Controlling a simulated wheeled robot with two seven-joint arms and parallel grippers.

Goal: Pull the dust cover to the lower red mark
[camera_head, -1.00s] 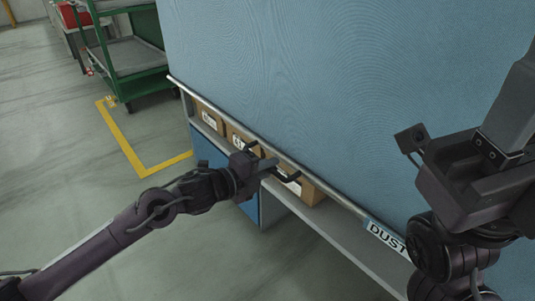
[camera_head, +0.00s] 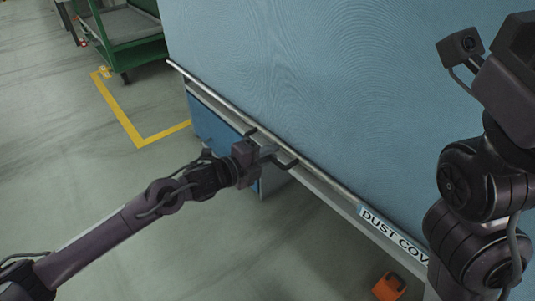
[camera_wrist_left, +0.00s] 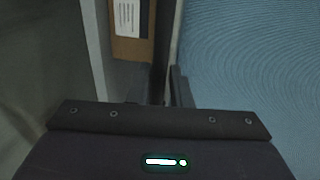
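The blue dust cover (camera_head: 330,70) hangs as a large sheet with a pale bottom bar (camera_head: 225,105). Its "DUST COV" label (camera_head: 390,232) shows at the bar's right part. My left gripper (camera_head: 270,150) is at a dark handle (camera_head: 289,164) on the bar and appears shut on it; the handle's ends show on both sides of the fingers. In the left wrist view the cover (camera_wrist_left: 240,60) is on the right and the dark handle runs up the middle. My right arm is at the right, its fingers out of view. I see no red mark.
A green cart (camera_head: 128,38) stands at the back left, beside a yellow floor line (camera_head: 122,120). A cardboard box (camera_wrist_left: 131,45) is behind the bar in the left wrist view. An orange object (camera_head: 388,288) is low at the right. The left floor is open.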

